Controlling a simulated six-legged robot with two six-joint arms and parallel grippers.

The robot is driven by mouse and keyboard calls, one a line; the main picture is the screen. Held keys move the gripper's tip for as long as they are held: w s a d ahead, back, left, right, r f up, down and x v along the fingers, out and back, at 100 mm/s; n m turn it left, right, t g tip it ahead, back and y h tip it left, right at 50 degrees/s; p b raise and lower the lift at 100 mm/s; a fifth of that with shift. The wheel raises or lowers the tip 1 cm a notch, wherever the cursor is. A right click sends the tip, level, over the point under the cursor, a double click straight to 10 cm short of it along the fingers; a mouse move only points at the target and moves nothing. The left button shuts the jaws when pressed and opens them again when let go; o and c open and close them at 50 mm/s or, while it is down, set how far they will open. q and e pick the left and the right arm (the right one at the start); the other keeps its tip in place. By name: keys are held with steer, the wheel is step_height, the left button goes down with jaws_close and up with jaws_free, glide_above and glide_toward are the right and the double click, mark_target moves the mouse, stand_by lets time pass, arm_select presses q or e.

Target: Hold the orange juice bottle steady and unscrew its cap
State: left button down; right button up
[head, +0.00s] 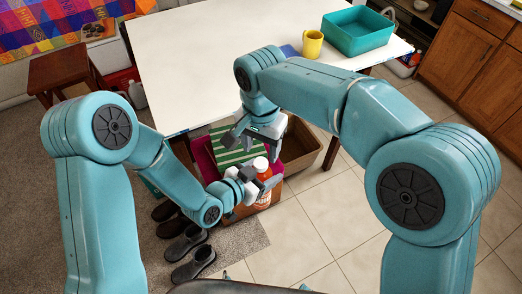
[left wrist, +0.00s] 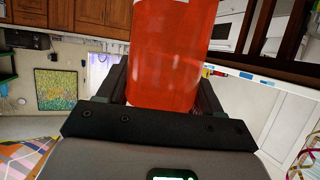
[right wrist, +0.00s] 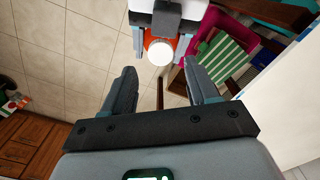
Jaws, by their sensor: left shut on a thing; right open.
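The orange juice bottle (head: 264,197) stands roughly upright in my left gripper (head: 262,180), low in front of the table. Its orange body fills the space between the left fingers in the left wrist view (left wrist: 172,55). Its white cap (head: 261,163) is on top; in the right wrist view the cap (right wrist: 160,52) shows as a round white disc. My right gripper (head: 252,147) points down above the bottle, open and empty. In the right wrist view its fingertips (right wrist: 159,70) are spread, with the cap beyond them and apart from them.
A brown crate (head: 306,158) stands behind the bottle, near a green-striped item (head: 228,143) and a magenta item (head: 204,157). The white table (head: 200,60) carries a yellow mug (head: 312,45) and a teal bin (head: 357,36). Dark shoes (head: 184,243) lie on the rug. Tiled floor at right is clear.

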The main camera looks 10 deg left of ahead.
mark_target(261, 162)
step_height(261, 162, up, 2)
steer(key=shift+r+m, duration=0.2)
steer(key=shift+m, duration=1.2)
step_height(261, 162, down, 8)
steer(key=shift+r, duration=0.25)
jaws_close()
steer(key=shift+n, duration=1.7)
